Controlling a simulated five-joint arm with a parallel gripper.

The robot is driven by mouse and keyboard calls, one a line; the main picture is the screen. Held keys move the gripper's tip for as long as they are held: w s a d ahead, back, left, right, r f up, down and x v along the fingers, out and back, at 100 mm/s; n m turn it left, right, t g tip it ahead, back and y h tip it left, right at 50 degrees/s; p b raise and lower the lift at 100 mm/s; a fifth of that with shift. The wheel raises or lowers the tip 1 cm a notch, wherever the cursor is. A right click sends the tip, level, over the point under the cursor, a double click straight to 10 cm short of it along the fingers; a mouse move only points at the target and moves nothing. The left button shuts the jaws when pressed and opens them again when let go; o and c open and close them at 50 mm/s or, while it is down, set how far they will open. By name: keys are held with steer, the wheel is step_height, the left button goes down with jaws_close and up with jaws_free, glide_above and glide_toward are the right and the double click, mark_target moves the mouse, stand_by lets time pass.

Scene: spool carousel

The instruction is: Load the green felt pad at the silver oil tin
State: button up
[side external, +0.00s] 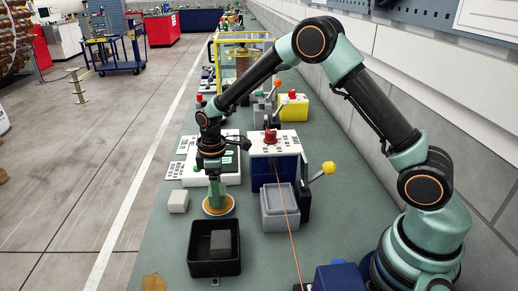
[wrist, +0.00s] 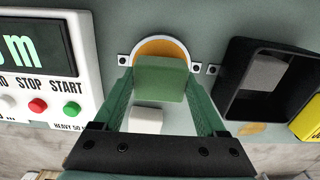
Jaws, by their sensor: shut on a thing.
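My gripper (wrist: 160,84) points down in the wrist view, its two green fingers on either side of a green block, which looks like the green felt pad (wrist: 160,78). The pad is held between the fingertips, over a round orange disc with a pale rim (wrist: 161,47). I cannot tell whether the pad touches the disc. In the side view my gripper (side external: 216,197) is upright over the same disc (side external: 219,212), and the pad is hard to tell from the fingers. I cannot clearly identify a silver oil tin in either view.
A black tray (side external: 214,268) with a grey block (side external: 221,243) stands in front of the disc. A pale block (side external: 178,201) lies to its left. A white console (wrist: 88,75) with buttons stands close by. A grey box (side external: 279,220) and yellow-knobbed lever (side external: 328,168) are to the right.

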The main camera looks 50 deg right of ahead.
steer(key=shift+r, duration=2.9)
